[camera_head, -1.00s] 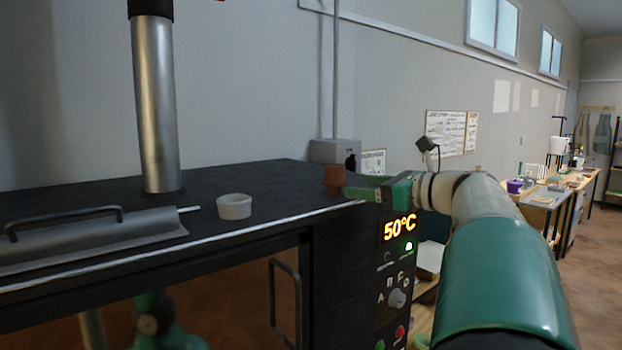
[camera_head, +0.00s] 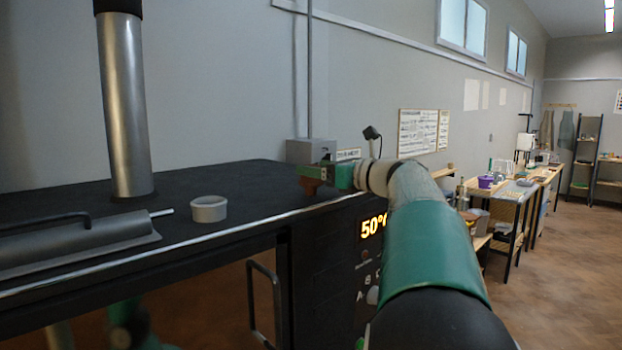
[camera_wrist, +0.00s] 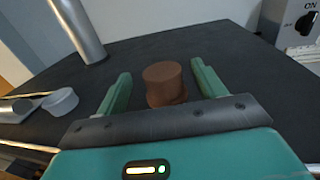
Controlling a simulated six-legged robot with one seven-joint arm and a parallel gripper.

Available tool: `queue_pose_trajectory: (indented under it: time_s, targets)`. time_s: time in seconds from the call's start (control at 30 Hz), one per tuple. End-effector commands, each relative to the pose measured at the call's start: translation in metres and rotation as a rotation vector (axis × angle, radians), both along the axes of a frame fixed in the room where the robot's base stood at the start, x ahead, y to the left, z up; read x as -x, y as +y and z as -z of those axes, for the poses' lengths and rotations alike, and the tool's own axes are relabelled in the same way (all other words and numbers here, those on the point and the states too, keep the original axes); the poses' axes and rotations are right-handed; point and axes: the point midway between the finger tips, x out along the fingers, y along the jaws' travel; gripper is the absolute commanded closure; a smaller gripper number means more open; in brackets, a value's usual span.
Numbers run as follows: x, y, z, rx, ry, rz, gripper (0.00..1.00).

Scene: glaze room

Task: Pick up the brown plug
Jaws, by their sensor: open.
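The brown plug (camera_wrist: 164,84) stands upright on the black kiln top, between the two green fingers of my gripper (camera_wrist: 160,92) in the wrist view. A gap shows on each side of it, so the fingers are open and apart from it. In the head view the brown plug (camera_head: 310,186) shows just below my gripper (camera_head: 317,171), near the front right corner of the kiln top. The fingers partly hide its upper part there.
A grey switch box (camera_head: 312,151) is behind my gripper.

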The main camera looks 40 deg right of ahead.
Motion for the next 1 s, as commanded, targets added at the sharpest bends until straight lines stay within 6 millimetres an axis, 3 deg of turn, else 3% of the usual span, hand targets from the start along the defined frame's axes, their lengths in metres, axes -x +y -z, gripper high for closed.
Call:
queue_pose_trajectory:
  time_s: [0.23,0.5,0.53,0.77,0.87,1.0]
  targets:
    - [-0.039,0.006,0.001,0.0,0.0,-0.004,0.31]
    - [-0.046,0.007,0.001,-0.001,0.0,-0.002,0.31]
    - [-0.046,0.007,0.001,0.0,0.0,-0.002,0.32]
    - [-0.046,0.007,0.001,0.0,0.0,-0.002,0.78]
    - [-0.046,0.007,0.001,0.0,0.0,-0.002,0.84]
    - [-0.046,0.007,0.001,0.0,0.0,-0.002,0.84]
